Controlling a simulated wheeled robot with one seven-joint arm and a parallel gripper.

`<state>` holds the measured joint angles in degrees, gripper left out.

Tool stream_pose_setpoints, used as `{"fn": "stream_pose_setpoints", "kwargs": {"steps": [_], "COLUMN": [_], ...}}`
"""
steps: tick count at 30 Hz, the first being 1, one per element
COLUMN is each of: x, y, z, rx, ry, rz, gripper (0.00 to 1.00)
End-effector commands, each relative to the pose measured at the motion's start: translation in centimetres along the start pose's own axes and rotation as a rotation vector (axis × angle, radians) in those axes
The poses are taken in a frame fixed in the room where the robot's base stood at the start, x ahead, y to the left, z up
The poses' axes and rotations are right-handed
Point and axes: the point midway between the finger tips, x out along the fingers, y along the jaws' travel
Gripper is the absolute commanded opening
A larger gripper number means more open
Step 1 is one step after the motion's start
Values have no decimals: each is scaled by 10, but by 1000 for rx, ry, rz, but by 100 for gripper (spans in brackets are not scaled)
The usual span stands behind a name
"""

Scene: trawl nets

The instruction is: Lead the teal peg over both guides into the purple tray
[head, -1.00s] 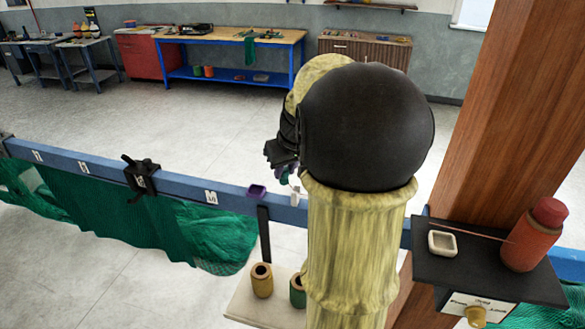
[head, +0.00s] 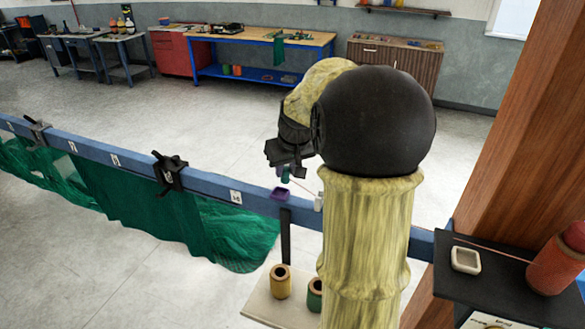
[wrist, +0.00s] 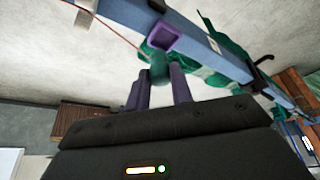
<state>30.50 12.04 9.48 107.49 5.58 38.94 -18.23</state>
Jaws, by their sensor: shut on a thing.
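My gripper (head: 284,165) is shut on the teal peg (head: 285,174), off the ground near the blue rail. In the wrist view the purple fingers (wrist: 158,82) hold the teal peg (wrist: 159,68) between their tips. The purple tray (head: 281,194) sits on the rail just below the peg in the head view; it also shows just beyond the peg in the wrist view (wrist: 150,44). A thin reddish line (wrist: 115,26) runs from the peg to the upper left. A white guide (head: 319,200) stands on the rail right of the tray. My arm hides the rail further right.
The blue rail (head: 215,185) carries black clamps (head: 169,171) and green netting (head: 140,205). Below it a pale shelf holds yellow (head: 281,282) and green (head: 315,294) spools. A wooden post (head: 505,130) and a black shelf with a red spool (head: 560,260) stand right.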

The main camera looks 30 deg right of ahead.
Motion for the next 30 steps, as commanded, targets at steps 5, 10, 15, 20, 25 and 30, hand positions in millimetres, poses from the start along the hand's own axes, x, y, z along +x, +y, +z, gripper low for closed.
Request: {"fn": "stream_pose_setpoints", "kwargs": {"steps": [5, 10, 15, 20, 25, 30], "x": [3, 13, 23, 33, 43, 48], "y": [-9, -12, -12, -12, -12, -12], "z": [-8, -7, -3, 1, 6, 8], "rx": [-1, 0, 0, 0, 0, 0], "ry": [0, 0, 1, 0, 0, 0], "rz": [-1, 0, -1, -1, -1, -1], "gripper": [1, 1, 1, 1, 1, 1]}}
